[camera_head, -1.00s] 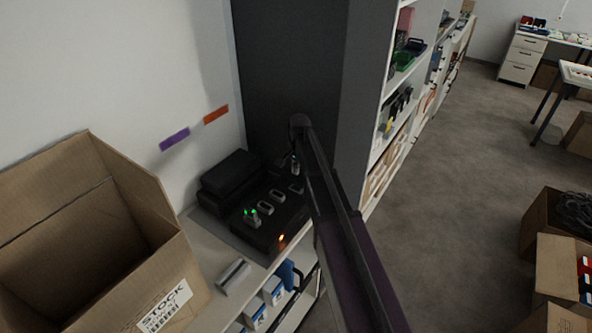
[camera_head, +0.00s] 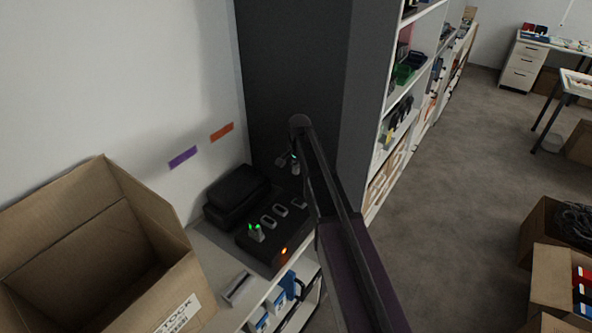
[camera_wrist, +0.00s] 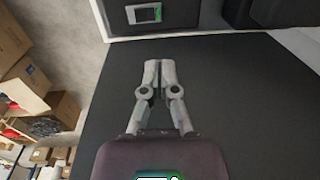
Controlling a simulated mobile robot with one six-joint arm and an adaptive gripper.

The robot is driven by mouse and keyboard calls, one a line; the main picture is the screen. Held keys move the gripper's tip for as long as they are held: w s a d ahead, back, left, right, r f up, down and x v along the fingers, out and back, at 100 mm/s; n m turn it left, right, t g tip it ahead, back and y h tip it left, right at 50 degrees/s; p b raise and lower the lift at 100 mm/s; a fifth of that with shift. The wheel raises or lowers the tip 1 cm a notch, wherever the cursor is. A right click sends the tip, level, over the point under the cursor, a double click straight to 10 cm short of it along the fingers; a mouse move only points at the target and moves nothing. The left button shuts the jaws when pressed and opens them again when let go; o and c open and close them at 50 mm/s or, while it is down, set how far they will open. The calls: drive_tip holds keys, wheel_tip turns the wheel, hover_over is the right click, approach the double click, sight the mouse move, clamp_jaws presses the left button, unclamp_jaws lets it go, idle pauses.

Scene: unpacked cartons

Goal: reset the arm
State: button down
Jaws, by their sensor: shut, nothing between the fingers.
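My arm reaches up from the lower right in the head view, with its elbow near the middle. My gripper (camera_head: 289,162) hangs behind the upper arm there, small and partly hidden. The wrist view shows my gripper (camera_wrist: 159,67) with its two grey fingers together and nothing between them. The fingers are seen against a dark grey surface (camera_wrist: 240,95). I cannot tell how far it is from them.
A black charger unit (camera_head: 265,252) with green and orange lights sits on the white shelf, beside a black case (camera_head: 237,190). An open carton (camera_head: 150,225) stands at left. A dark cabinet (camera_head: 285,75) and shelving (camera_head: 392,125) stand behind. Floor (camera_head: 450,200) at right is open.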

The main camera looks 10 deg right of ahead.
drive_tip(key=shift+r, duration=0.1)
idle(0.5)
drive_tip(key=s+f+n+b, duration=0.4)
drive_tip(key=s, duration=0.9)
drive_tip(key=s+a+f+n+b, duration=0.1)
drive_tip(key=s+f+n+b, duration=0.3)
drive_tip(key=s, duration=1)
drive_tip(key=shift+a+f+n+g+h, duration=0.2)
drive_tip(key=shift+n+g+h, duration=0.1)
drive_tip(key=shift+n, duration=0.4)
